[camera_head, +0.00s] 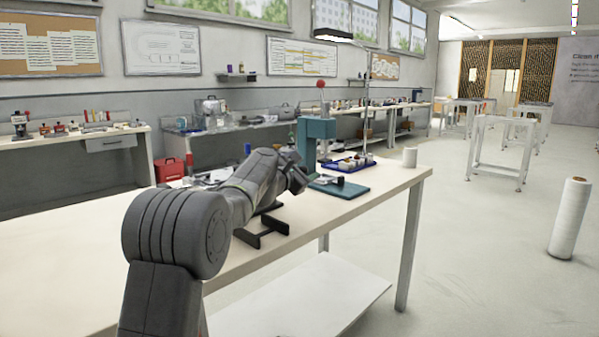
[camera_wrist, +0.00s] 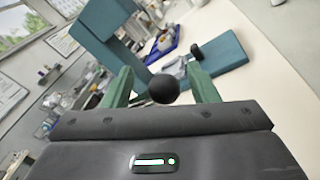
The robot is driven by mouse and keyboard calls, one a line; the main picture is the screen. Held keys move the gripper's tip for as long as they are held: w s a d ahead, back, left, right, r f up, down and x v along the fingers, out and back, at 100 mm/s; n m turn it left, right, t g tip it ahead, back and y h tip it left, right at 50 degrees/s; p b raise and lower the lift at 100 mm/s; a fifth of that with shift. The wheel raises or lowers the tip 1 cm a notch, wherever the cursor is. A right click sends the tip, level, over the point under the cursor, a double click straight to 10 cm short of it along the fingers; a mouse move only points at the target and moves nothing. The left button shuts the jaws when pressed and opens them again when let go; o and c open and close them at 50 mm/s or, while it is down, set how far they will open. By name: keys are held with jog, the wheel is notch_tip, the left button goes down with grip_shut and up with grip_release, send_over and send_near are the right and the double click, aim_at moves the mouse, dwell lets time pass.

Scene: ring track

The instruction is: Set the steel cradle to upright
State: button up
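My gripper (camera_wrist: 160,80) has two green fingers, spread apart. A dark round knob (camera_wrist: 164,88) shows between them in the wrist view, with a gap on each side. A grey metal piece (camera_wrist: 178,67) lies just beyond the knob, near the teal base plate (camera_wrist: 222,62); I cannot tell if this is the steel cradle, nor its tilt. In the head view my arm's end (camera_head: 293,178) is beside the teal press (camera_head: 315,135), whose base (camera_head: 342,189) lies on the bench. The fingers and knob are not clear there.
A black bracket (camera_head: 262,234) stands at the bench's front edge, below my arm. A blue tray of small parts (camera_head: 347,163) is behind the press base, and a white cup (camera_head: 410,157) stands at the far right corner. The bench (camera_head: 60,260) is bare at left.

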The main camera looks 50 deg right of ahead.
jog(key=s+a+b, duration=0.1)
jog(key=a, duration=1.3)
jog(key=shift+d, duration=0.15)
jog(key=d+p, duration=0.1)
jog(key=d, duration=1.3)
jog(key=shift+w+r, duration=0.15)
jog(key=shift+w, duration=0.15)
jog(key=shift+a, duration=0.1)
